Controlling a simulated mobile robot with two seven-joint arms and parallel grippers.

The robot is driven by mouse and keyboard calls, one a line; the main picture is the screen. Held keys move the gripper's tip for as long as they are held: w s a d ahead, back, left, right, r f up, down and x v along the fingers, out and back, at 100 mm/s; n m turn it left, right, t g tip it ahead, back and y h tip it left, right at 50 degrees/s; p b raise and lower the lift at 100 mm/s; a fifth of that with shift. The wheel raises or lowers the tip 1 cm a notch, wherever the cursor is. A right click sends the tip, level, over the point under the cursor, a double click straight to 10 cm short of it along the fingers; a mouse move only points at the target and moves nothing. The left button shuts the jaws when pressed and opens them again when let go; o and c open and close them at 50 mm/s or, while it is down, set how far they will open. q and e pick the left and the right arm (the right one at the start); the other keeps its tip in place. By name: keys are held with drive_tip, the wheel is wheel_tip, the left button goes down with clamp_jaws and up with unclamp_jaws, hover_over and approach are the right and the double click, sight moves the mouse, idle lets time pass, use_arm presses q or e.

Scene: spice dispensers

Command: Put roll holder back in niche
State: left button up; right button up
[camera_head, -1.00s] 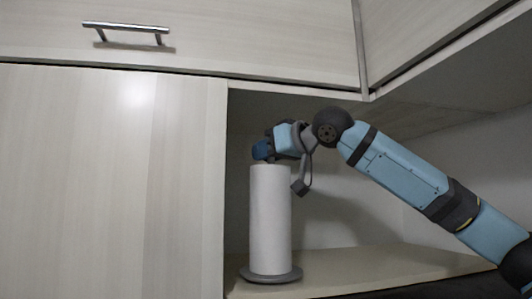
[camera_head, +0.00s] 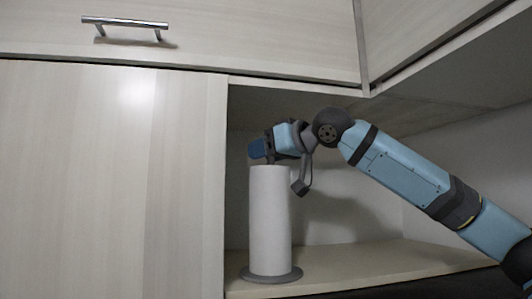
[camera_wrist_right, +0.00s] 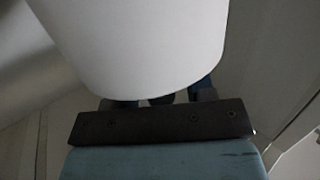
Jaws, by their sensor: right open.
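The roll holder, with a white paper roll (camera_head: 270,220) on a round grey base (camera_head: 271,274), stands upright on the niche shelf (camera_head: 370,268), close to the niche's left edge. My right gripper (camera_head: 258,150) is at the top of the roll, reaching in from the right, and is open. In the right wrist view the white roll (camera_wrist_right: 140,45) fills the upper middle and hides most of the fingers; a blue fingertip part shows at its right edge. Whether the fingers touch the holder is hidden. My left gripper is not in view.
A closed cabinet door (camera_head: 110,180) borders the niche on the left. An upper cabinet with a metal handle (camera_head: 125,23) is above, and its underside forms the low niche ceiling (camera_head: 430,110). The shelf right of the roll is clear.

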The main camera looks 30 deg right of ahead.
drive_tip(key=b+v, duration=0.3)
drive_tip(key=v, duration=0.9)
drive_tip(key=shift+s, duration=0.1)
